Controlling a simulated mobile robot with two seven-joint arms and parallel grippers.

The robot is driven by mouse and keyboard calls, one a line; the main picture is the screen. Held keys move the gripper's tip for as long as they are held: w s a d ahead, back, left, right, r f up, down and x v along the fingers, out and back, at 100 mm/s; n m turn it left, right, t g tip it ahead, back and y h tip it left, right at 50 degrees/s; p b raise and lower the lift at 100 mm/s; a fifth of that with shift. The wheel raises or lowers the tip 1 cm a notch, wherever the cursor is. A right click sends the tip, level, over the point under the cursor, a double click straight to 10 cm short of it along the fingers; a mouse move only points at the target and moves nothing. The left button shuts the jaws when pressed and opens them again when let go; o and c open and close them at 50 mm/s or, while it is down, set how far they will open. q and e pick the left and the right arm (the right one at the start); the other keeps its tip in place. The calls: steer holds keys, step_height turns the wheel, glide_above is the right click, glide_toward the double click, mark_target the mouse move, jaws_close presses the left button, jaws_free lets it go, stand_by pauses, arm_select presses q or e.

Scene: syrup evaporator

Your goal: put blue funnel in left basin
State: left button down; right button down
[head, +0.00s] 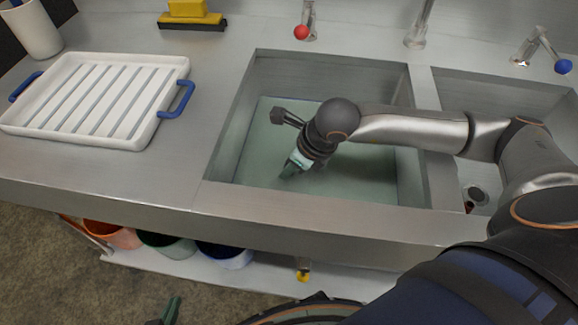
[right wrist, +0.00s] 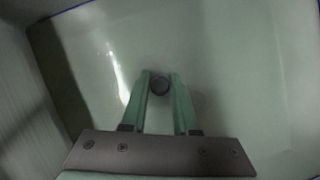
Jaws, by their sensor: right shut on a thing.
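The left basin (head: 228,145) is a steel sink at the centre of the head view, with a pale green, blue-edged surface inside. My right gripper (head: 288,172) reaches down into this basin. In the right wrist view its green fingers (right wrist: 160,80) close around a small round dark grey thing (right wrist: 160,86). I cannot tell whether this is part of the funnel. I make out no clear blue funnel in either view. My left gripper (head: 171,310) shows only a green finger at the bottom edge of the head view, away from the basin.
A white slatted rack (head: 92,92) with blue handles stands on the left counter. The right basin (head: 500,90) adjoins. Orange, green and blue containers (head: 225,256) sit below the counter.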

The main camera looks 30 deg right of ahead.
arm_select(q)
steer(key=shift+f+b, duration=0.5)
arm_select(e)
steer(key=shift+f, duration=0.25)
arm_select(q)
steer(key=shift+w, duration=0.1)
steer(key=shift+r, duration=0.1)
arm_select(e)
steer(key=shift+c, duration=0.5)
jaws_free()
stand_by(0.3)
step_height(320, 180, up, 11)
steer(key=p, duration=0.7)
steer(key=shift+r, duration=0.1)
arm_select(q)
step_height(320, 180, up, 16)
steer(key=s+a+p, duration=0.1)
steer(key=a+p, duration=0.2)
steer(key=p, duration=1)
steer(key=shift+s+r+n+y+p, duration=0.2)
steer(key=shift+s+n+y+p, duration=0.05)
steer(key=shift+n+y+p, duration=0.15)
arm_select(e)
step_height(320, 180, up, 22)
steer(key=shift+r, duration=0.2)
